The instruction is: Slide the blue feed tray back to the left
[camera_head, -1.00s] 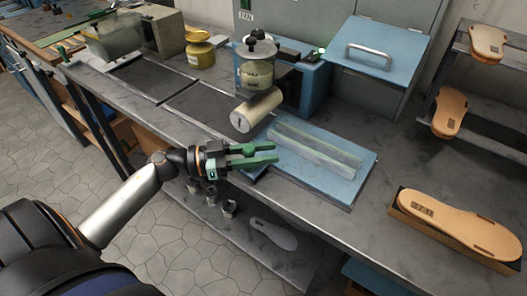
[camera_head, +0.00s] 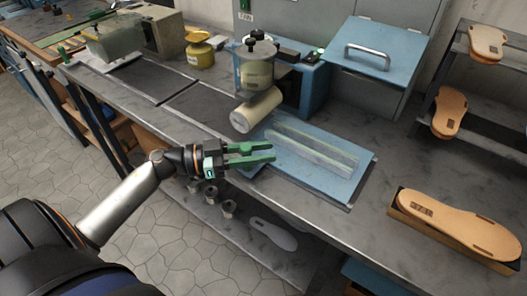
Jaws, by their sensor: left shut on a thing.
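The blue feed tray (camera_head: 338,187) lies flat on the grey bench, right of and in front of the cream roller (camera_head: 255,111). A long pale raised strip (camera_head: 315,153) runs along its top. My left gripper (camera_head: 268,153), with green fingers, reaches in from the left and is shut on the tray at its near left side. The fingers hide part of that edge, so the exact contact is hard to see. My right gripper is not in view.
The blue machine with a round pot (camera_head: 257,70) stands behind the roller. Dark plates (camera_head: 201,106) lie left of it on the bench. A yellow tin (camera_head: 200,54) stands at the back. A sandal sole (camera_head: 455,225) sits on a block at right.

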